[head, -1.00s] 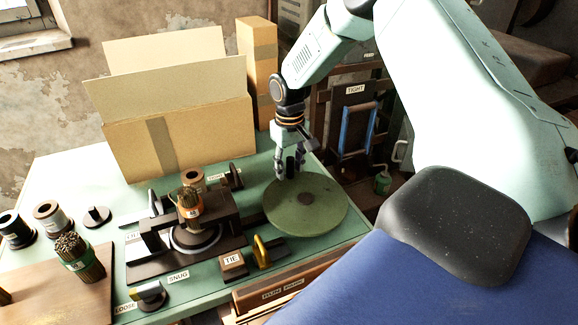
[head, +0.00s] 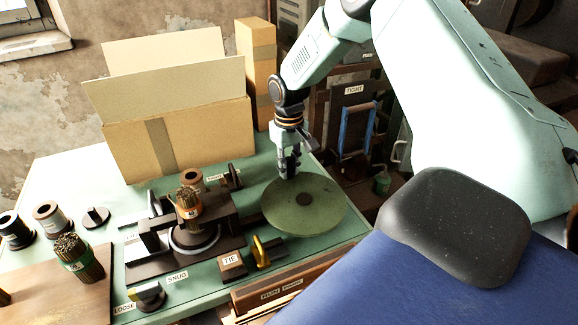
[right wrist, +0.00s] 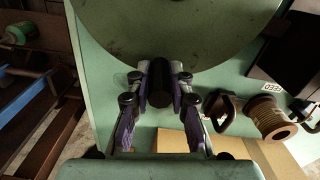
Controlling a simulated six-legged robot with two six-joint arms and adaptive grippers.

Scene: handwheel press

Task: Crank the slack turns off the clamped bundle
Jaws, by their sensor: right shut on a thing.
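The green handwheel (head: 320,212) lies flat at the table's right side and also shows in the right wrist view (right wrist: 200,30). My right gripper (head: 288,172) is at the wheel's far left rim. In the right wrist view, its fingers (right wrist: 160,88) are shut around a dark upright handle (right wrist: 160,72) at the rim. The clamped bundle (head: 188,205) of brown sticks stands upright in the dark press (head: 152,240), left of the wheel. The press partly hides its lower part. My left gripper is not in view.
A second bundle (head: 85,262) stands on a brown board (head: 50,290) at the left. A tall cardboard box (head: 190,135) stands behind. Labels LOOSE and SNUG line the front.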

